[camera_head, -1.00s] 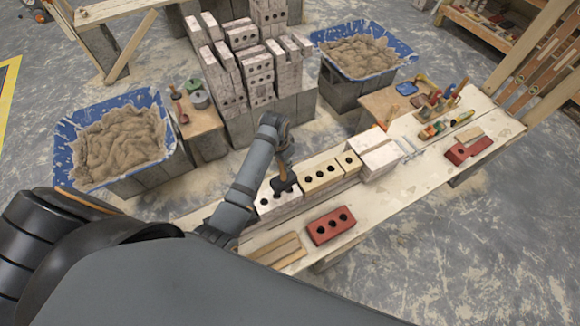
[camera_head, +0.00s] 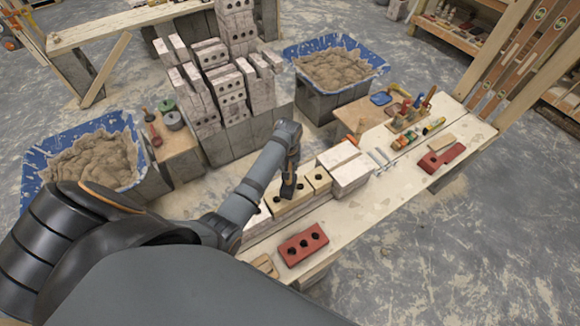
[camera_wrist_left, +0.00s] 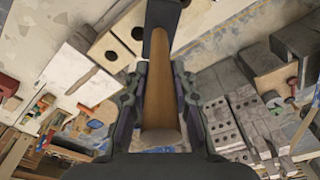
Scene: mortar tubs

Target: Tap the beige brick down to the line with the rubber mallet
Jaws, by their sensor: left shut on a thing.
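The beige brick (camera_head: 283,208) sits in the row on the long plank bench, between a whitish brick on the left and a short beige piece (camera_head: 319,179) on the right. My left gripper (camera_head: 292,152) is shut on the wooden handle of the rubber mallet (camera_wrist_left: 158,90). The mallet's black head (camera_head: 288,189) is down over the beige brick and hides part of its top; I cannot tell if they touch. In the left wrist view the gripper's fingers (camera_wrist_left: 158,100) flank the handle, and holed beige bricks (camera_wrist_left: 112,45) show beside the head. No line can be made out. My right gripper is out of view.
A red holed brick (camera_head: 303,244) lies in front of the row. Pale blocks (camera_head: 346,170) stand at its right end. Mortar tubs (camera_head: 336,67) and a brick stack (camera_head: 228,85) stand behind. Hand tools (camera_head: 410,118) lie farther right on the bench.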

